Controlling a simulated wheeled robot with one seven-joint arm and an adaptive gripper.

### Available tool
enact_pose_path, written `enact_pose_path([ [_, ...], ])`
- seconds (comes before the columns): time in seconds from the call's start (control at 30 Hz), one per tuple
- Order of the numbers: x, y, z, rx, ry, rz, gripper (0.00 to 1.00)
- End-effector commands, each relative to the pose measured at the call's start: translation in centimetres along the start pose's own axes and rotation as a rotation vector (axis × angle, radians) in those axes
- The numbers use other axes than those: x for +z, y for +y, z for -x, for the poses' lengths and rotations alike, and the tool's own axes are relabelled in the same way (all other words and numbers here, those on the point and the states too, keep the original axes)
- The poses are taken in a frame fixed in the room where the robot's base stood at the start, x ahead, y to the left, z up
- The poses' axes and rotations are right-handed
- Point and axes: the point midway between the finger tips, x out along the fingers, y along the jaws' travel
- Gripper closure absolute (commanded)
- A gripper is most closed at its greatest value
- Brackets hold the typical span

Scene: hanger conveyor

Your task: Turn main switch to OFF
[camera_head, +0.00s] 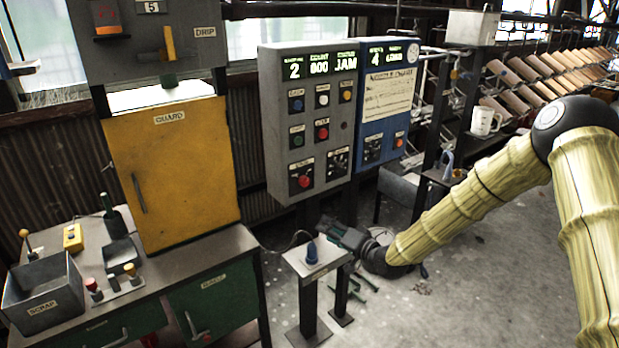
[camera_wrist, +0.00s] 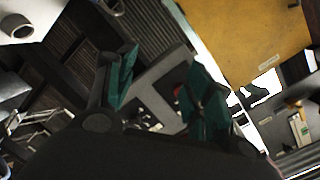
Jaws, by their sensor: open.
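A grey control panel (camera_head: 310,125) stands at the centre of the head view, with a lit display reading 2, 800 and JAM. Its lower row has a red mushroom button (camera_head: 304,181) and a black rotary switch (camera_head: 338,161). The blue panel (camera_head: 383,125) beside it has another dark switch (camera_head: 372,148). The labels are too small to read, so I cannot tell which is the main switch. My gripper (camera_head: 334,230) is low, below and in front of the panels, apart from them. In the wrist view its teal fingers (camera_wrist: 163,62) are spread and empty.
A yellow guard door (camera_head: 175,170) and a bench with a scrap bin (camera_head: 45,295) are at left. A white jug (camera_head: 483,121) stands at right. Floor at lower right is clear.

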Motion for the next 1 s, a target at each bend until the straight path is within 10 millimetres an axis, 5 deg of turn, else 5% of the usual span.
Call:
enact_pose_path([
  [0.03,-2.8,-1.9,-0.5,-0.042,0.026,0.001,0.48],
  [0.1,-5.1,-3.7,-1.0,-0.088,0.046,0.000,0.48],
  [0.23,-7.5,-5.6,-1.4,-0.137,0.066,-0.001,0.48],
  [0.47,-8.2,-6.3,-3.2,-0.148,0.068,0.001,0.48],
  [1.0,-8.6,-7.4,-10.9,-0.145,0.068,0.000,0.48],
])
